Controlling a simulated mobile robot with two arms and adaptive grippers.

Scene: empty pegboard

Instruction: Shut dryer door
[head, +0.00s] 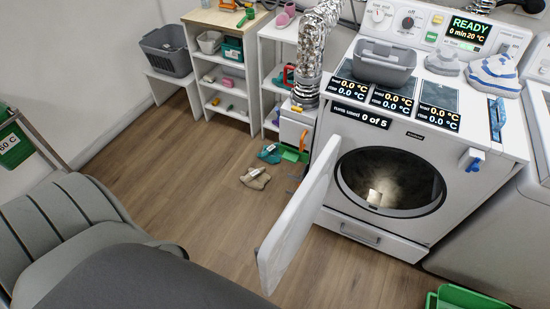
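The white dryer (385,235) stands at the right, facing the open floor. Its round drum opening is uncovered and dark inside, with a bright patch low down. The dryer door (298,228) is a white panel on the left side of the opening. It stands wide open, swung out toward the lower left, and I see it nearly edge-on. Neither of my grippers is in view, so nothing is seen touching the door.
A green bin (465,298) stands on the floor at lower right. Small cloths (256,178) lie left of the door. White shelves (222,75) line the back; the middle floor is clear.

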